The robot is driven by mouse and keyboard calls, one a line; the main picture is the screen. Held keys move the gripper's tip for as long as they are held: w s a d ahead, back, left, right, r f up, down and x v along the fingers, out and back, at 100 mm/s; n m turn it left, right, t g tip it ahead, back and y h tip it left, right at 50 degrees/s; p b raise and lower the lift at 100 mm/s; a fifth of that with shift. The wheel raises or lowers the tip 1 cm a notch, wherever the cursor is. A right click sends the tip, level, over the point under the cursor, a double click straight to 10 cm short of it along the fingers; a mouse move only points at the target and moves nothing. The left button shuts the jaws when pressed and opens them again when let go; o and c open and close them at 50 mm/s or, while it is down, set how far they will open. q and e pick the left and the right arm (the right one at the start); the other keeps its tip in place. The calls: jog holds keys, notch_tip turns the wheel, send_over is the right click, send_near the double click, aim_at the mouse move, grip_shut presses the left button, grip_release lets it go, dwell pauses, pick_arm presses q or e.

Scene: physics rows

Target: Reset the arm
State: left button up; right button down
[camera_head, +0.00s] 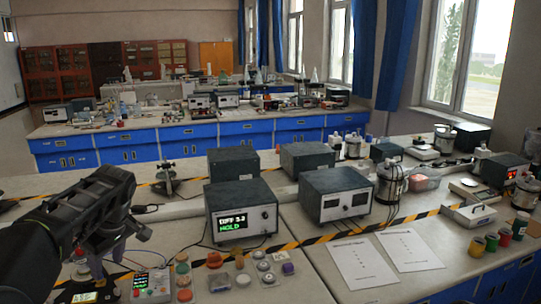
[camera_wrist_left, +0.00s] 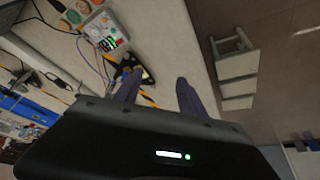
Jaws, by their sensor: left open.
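My left arm reaches in from the left in the head view, dark and bulky. My left gripper (camera_head: 92,268) hangs over the near left part of the bench and is partly hidden by the arm. In the left wrist view its two fingers (camera_wrist_left: 158,82) stand apart with nothing between them. A small control box with a green display (camera_head: 152,286) sits just right of the gripper; it also shows in the left wrist view (camera_wrist_left: 110,34). My right gripper is in neither view.
The near bench holds a meter reading HOLD (camera_head: 241,212), a second instrument (camera_head: 336,194), small coloured parts and two paper sheets (camera_head: 358,262). Yellow-black tape crosses the bench. In the left wrist view, a stool (camera_wrist_left: 235,70) stands on the floor beyond the bench edge.

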pick_arm(q)
jog(key=w+d+f+m+t+h, duration=0.3)
jog(key=w+d+f+m, duration=0.4)
jog(key=d+f, duration=0.3)
jog(key=s+d+f+m+h+b, duration=0.25)
jog(key=d+f, duration=0.35)
jog(key=f, duration=0.5)
jog(key=s+d+f+m+h+b, duration=0.1)
jog(key=s+d+f+m+b, duration=0.15)
jog(key=d+f, duration=0.65)
jog(key=s+d+f+g+b, duration=0.1)
jog(key=s+d+f+b, duration=0.1)
jog(key=s+f, duration=0.8)
jog(key=s+d+f+g+h+b, duration=0.1)
jog(key=s+d+f+b, duration=0.2)
jog(key=s+f, duration=0.7)
jog(key=s+d+f+g+h+b, duration=0.1)
jog(key=s+f+b, duration=0.4)
jog(key=s+f, duration=0.5)
jog(key=shift+s+d+f+g+b, duration=0.2)
jog(key=shift+s+d+g+b, duration=0.2)
jog(key=shift+s+d+g, duration=0.25)
